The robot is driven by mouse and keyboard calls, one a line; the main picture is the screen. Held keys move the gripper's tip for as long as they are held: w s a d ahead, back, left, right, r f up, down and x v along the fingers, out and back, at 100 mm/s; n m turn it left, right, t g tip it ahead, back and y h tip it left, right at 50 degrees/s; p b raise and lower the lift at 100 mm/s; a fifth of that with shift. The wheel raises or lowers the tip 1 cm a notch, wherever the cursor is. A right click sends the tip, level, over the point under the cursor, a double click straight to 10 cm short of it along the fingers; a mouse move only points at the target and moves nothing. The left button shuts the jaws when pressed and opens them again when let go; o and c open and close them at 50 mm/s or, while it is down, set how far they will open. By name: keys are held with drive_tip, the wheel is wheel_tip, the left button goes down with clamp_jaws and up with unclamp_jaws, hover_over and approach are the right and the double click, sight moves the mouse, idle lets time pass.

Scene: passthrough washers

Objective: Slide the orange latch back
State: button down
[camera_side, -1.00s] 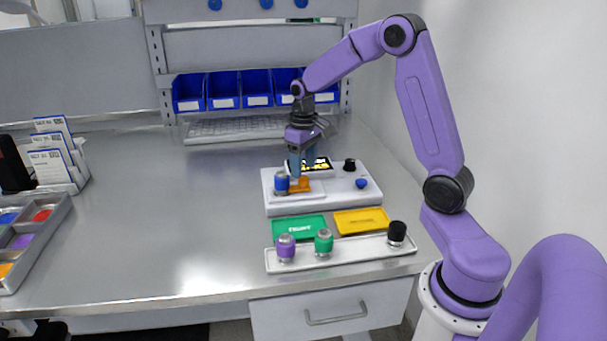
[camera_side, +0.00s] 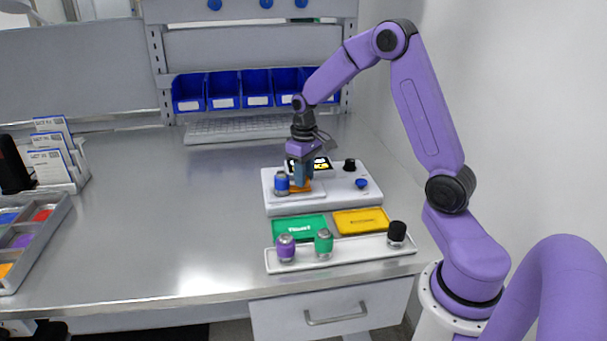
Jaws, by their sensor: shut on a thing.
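The orange latch (camera_side: 300,189) sits on the white device (camera_side: 330,198), just right of a blue-topped metal part (camera_side: 281,184). My gripper (camera_side: 302,182) points straight down and is shut on the latch. The fingers hide much of the latch, so its exact outline is unclear. A small lit display (camera_side: 322,163) stands behind the gripper on the device.
A black knob (camera_side: 349,165) and a blue knob (camera_side: 361,184) are on the device's right side. In front lie a green tray (camera_side: 299,227), a yellow tray (camera_side: 362,221) and a white rack (camera_side: 345,251) with purple, green and black-topped parts. Blue bins (camera_side: 222,91) stand behind.

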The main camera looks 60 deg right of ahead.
drive_tip(key=shift+s+d, duration=0.95)
drive_tip(key=shift+d, duration=0.05)
drive_tip(key=c, duration=0.8)
unclamp_jaws()
drive_tip(key=shift+r, duration=0.15)
drive_tip(key=shift+r, duration=0.35)
wheel_tip(320, 180, up, 16)
drive_tip(key=shift+r, duration=0.25)
